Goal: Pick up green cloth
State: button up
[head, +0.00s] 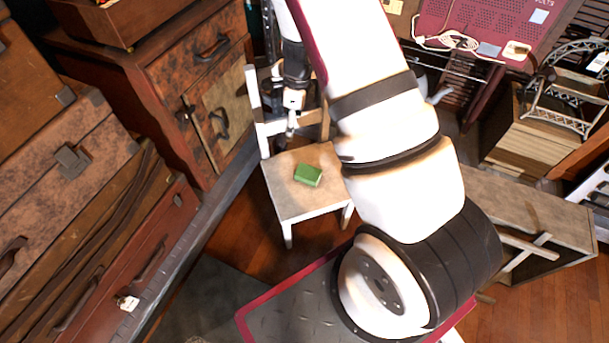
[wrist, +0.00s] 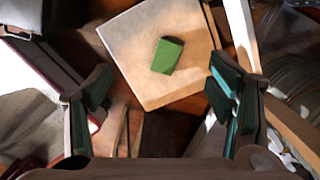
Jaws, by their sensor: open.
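The green cloth (head: 308,175) is a small folded block lying on the seat of a small chair (head: 290,204). In the wrist view the cloth (wrist: 167,56) lies on the pale seat (wrist: 130,50), above and between my fingers. My gripper (wrist: 158,95) is open and empty, with its two fingers wide apart. The fingers do not touch the cloth. In the head view my gripper (head: 291,125) is small, near the chair's back, and its fingers are hard to make out.
Wooden cabinets (head: 205,95) and stacked suitcases (head: 70,170) line the left. A wooden bench (head: 525,205) stands at the right. The chair's white back frame (head: 254,100) rises close to my gripper. The seat around the cloth is clear.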

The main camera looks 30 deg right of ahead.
jog(key=s+d+f+m+h+b, duration=0.1)
jog(key=d+f+m+b, duration=0.3)
jog(key=f, duration=0.9)
jog(key=b, duration=0.1)
send_over(307, 171)
jog(key=shift+g, duration=0.4)
notch_tip(307, 171, down, 8)
jog(key=shift+f, duration=0.1)
jog(key=shift+a+f+b, duration=0.1)
jog(key=shift+f+b, duration=1.15)
jog(key=shift+f, duration=1.4)
jog(key=shift+r, duration=0.1)
jog(key=shift+c, duration=0.6)
jog(key=c, duration=1.2)
jog(key=shift+r, duration=0.1)
